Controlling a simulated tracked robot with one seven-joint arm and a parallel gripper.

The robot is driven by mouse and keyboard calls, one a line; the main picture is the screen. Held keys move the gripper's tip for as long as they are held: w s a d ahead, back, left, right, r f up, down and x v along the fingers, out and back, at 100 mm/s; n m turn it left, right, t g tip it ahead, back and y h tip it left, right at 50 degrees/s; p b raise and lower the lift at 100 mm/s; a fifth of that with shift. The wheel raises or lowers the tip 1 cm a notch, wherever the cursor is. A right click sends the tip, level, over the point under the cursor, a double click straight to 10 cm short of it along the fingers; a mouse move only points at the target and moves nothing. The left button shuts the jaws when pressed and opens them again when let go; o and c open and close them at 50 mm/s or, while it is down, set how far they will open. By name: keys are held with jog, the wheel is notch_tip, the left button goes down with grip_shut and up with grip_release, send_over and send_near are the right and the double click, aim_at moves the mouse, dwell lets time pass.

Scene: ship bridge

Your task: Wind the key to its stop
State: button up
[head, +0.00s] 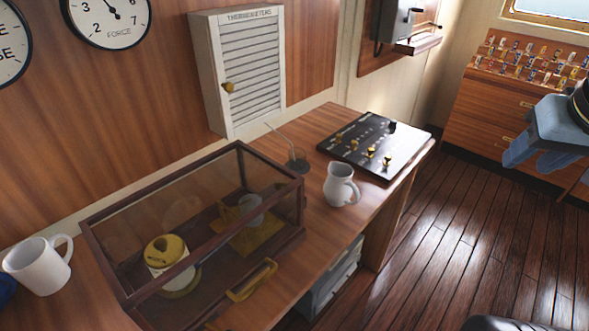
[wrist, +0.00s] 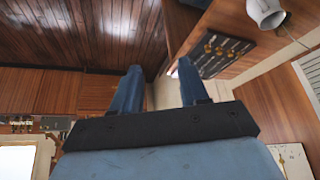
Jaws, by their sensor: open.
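A glass case with a dark wood frame (head: 205,222) stands on the wooden desk, its lid appearing closed. Inside it are a white drum with a brass top (head: 167,254) and a brass piece (head: 243,232) with a grey round part. A brass handle (head: 252,280) is on the case's front side. I cannot make out a separate key with certainty. My gripper (head: 530,160) is at the far right of the head view, open and empty, far from the case. In the wrist view my gripper (wrist: 159,66) has its blue fingers apart with nothing between them.
A white mug (head: 40,265) is left. A louvred cabinet (head: 240,70) hangs behind. The plank floor (head: 455,235) at right is largely clear.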

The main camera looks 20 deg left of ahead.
jog(key=w+a+n+g, duration=0.2)
jog(key=w+a+n, duration=0.3)
jog(key=a, duration=0.3)
jog(key=w+a+n+g, duration=0.1)
jog(key=w+a+n, duration=0.4)
jog(key=a, duration=0.3)
jog(key=w+a+f+n+g, duration=0.25)
jog(key=a+n, duration=0.35)
jog(key=a, duration=0.7)
jog(key=s+a+f+n, duration=0.3)
jog(key=a+f+n, duration=0.15)
jog(key=a, duration=0.65)
jog(key=f, duration=1.4)
jog(key=shift+d, duration=0.2)
jog(key=shift+m, duration=0.25)
grip_shut()
